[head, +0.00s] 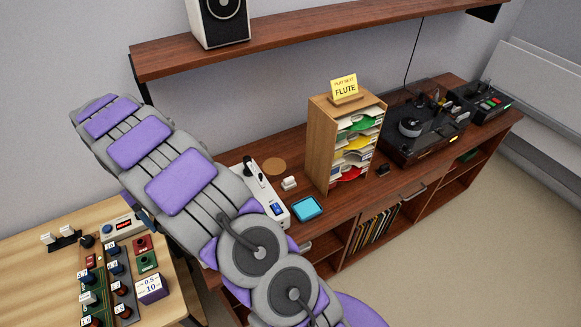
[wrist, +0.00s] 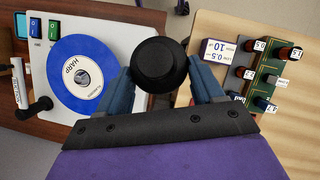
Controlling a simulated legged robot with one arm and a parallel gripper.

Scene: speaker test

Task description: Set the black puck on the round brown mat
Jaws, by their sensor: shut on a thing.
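The black puck (wrist: 160,62) is in the wrist view, between the two blue-grey fingers of my gripper (wrist: 161,76), which is shut on it. It is held above the gap between a white player and a light wood table. The round brown mat (head: 274,166) lies flat and bare on the dark wood sideboard in the head view, right of my arm and behind a small white object. The mat does not show in the wrist view. My arm hides the gripper and the puck in the head view.
The white player (head: 262,186), partly behind my arm, carries a blue HARP record (wrist: 82,76). A blue-rimmed tray (head: 307,208) and a wooden record rack (head: 345,145) stand near the mat. The light table (head: 30,260) holds several electronic parts. A shelf (head: 290,38) runs above.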

